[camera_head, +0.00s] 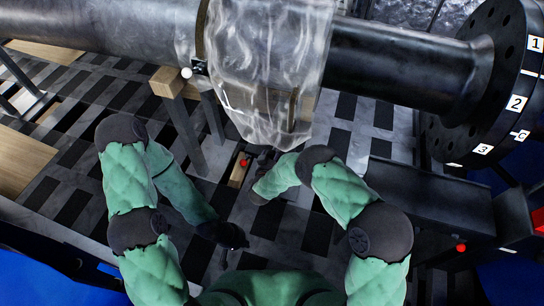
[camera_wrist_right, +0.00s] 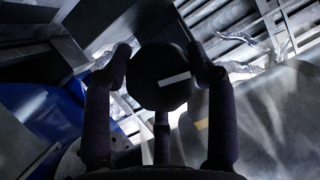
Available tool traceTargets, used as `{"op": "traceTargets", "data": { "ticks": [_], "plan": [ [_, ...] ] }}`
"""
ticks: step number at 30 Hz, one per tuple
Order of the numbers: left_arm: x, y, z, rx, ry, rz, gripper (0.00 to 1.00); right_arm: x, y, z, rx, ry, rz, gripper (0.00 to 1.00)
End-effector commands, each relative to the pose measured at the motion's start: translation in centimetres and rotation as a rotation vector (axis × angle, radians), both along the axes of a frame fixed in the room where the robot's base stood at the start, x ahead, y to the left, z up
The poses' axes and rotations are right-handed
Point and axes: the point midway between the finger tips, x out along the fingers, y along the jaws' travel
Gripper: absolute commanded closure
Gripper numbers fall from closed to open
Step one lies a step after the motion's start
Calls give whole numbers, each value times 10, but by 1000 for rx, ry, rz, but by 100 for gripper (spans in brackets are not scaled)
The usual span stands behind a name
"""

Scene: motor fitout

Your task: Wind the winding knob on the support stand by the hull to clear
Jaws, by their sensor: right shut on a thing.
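The winding knob (camera_wrist_right: 162,92) is a dark round disc with a white bar mark on its face, in the right wrist view. My right gripper (camera_wrist_right: 165,68) has its dark fingers around the knob and is shut on it. In the head view my right forearm reaches in below the wrapped hull part, and the knob cannot be made out. My left gripper (camera_head: 232,240) hangs low near the middle, away from the knob. Its fingers are too dark and small to tell open from shut.
A large metal pipe (camera_head: 390,65) with a plastic-wrapped section (camera_head: 268,60) crosses the top. A dark numbered flange (camera_head: 490,85) stands at the right. A wooden block (camera_head: 167,82) sits beneath the pipe. A dark steel beam (camera_head: 425,200) lies right of my right arm.

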Motion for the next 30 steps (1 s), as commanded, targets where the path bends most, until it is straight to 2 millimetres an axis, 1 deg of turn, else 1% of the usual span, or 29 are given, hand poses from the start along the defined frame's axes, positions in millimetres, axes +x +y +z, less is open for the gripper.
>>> {"op": "traceTargets", "data": {
  "ticks": [1,11,17,23,30],
  "plan": [
    [0,0,0,0,0,0,100,3,0,4,3,-10,-3,76],
    [0,0,0,0,0,0,100,4,-1,5,25,-19,-5,76],
    [0,0,0,0,0,0,100,5,-1,6,72,-36,-5,76],
    [0,0,0,0,0,0,100,5,-3,6,187,-74,-7,76],
    [0,0,0,0,0,0,100,5,-4,6,397,-145,-6,76]
  ]
}}
